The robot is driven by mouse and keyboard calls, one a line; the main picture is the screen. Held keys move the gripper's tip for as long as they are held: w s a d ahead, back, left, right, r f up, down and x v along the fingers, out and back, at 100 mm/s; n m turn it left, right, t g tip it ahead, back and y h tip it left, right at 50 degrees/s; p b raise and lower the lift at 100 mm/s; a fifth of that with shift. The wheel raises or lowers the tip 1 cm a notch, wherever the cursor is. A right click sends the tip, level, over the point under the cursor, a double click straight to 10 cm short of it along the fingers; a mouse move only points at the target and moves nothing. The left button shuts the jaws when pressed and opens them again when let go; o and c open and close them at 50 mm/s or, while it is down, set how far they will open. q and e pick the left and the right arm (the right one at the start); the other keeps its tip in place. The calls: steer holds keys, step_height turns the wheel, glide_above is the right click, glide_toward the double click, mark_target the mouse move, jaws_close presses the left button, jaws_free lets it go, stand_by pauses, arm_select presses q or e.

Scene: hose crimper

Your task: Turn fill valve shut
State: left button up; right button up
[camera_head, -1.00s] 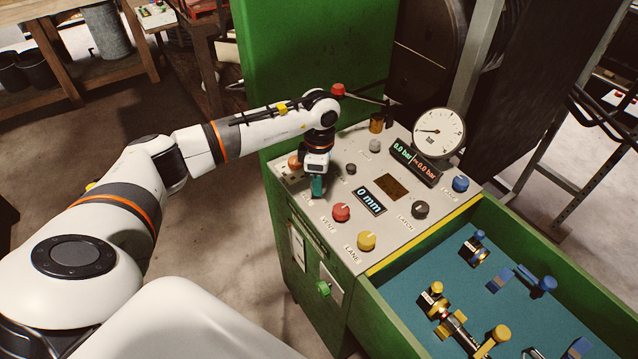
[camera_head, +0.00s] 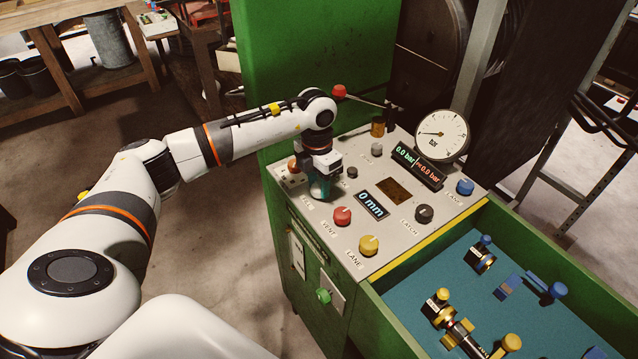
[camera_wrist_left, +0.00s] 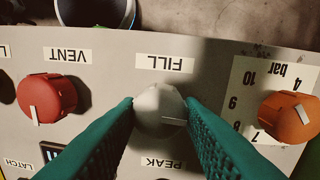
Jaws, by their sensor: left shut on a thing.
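The fill valve is a light grey knob (camera_wrist_left: 160,108) under the FILL label (camera_wrist_left: 164,63) in the left wrist view. Its pointer line points to the right in that view. My left gripper (camera_head: 322,190) is over the panel's left part in the head view and hides the knob there. In the left wrist view, the two green fingers of this gripper (camera_wrist_left: 161,116) are shut on the knob, one on each side. My right gripper is not in view.
The red VENT knob (camera_wrist_left: 46,98) and an orange knob (camera_wrist_left: 289,117) flank the fill knob. The grey panel (camera_head: 300,205) also carries a yellow LANE knob (camera_head: 369,245), a round gauge (camera_head: 441,135) and displays. An open green drawer (camera_head: 375,315) holds several fittings.

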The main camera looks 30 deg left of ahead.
mark_target(317, 185)
arm_select(q)
steer(key=shift+r+n, duration=0.15)
steer(key=shift+n, duration=0.35)
steer(key=o, duration=1)
step_height(317, 185, up, 12)
steer(key=b, duration=0.2)
steer(key=shift+a+b, duration=0.3)
steer(key=shift+b, duration=0.1)
